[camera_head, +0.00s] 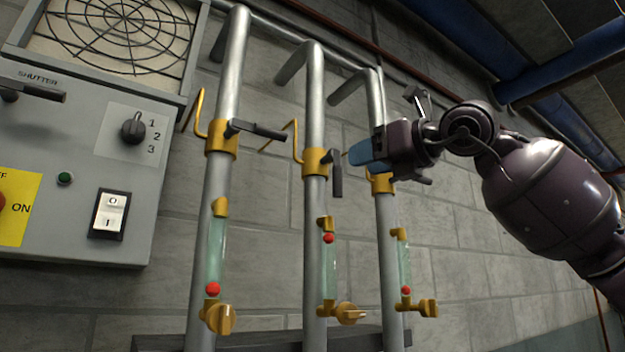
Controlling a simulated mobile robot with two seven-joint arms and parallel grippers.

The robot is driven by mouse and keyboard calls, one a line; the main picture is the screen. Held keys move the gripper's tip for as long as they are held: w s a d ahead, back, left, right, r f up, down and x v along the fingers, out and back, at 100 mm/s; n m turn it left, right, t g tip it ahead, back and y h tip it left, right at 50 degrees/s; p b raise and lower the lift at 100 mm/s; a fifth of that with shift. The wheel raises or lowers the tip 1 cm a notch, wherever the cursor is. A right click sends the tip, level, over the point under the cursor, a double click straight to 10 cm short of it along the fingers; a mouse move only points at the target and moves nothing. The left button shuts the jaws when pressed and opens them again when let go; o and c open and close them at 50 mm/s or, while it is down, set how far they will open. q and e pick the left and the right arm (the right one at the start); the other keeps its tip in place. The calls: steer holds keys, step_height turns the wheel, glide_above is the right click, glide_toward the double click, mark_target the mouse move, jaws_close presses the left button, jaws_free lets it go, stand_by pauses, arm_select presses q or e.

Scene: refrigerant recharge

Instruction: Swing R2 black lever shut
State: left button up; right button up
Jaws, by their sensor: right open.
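Three grey vertical pipes carry brass valves with black levers, and no R2 label is readable. The left pipe's black lever (262,131) points out to the right, across its pipe. The middle pipe's black lever (337,180) hangs down, roughly along its pipe. The right pipe's brass valve (381,183) is partly covered by my right gripper (355,153), and its lever is hidden or cannot be made out. My right gripper is open, with blue fingertips just right of the middle valve (315,163). Whether it touches anything cannot be told. My left gripper is not in view.
Sight glasses with red balls hang below the valves: the left ball (213,289) and right ball (406,291) are low, the middle ball (328,239) high. Brass knobs (350,313) stick out below. A grey control box (130,230) stands at left. Brick wall lies behind.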

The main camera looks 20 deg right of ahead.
mark_target(341, 174)
steer(key=shift+m, duration=0.4)
steer(key=p+x, duration=0.1)
steer(key=x, duration=0.4)
steer(key=d+p+x, duration=0.1)
steer(key=x, duration=0.2)
steer(key=shift+w+a+f+p, duration=0.1)
steer(key=shift+w+f+p, duration=0.2)
steer(key=shift+w, duration=0.25)
steer(key=shift+w+a, duration=0.2)
steer(key=shift+w, duration=0.3)
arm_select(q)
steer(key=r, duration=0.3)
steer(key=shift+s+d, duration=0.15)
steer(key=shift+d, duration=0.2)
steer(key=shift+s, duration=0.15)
arm_select(e)
jaws_close()
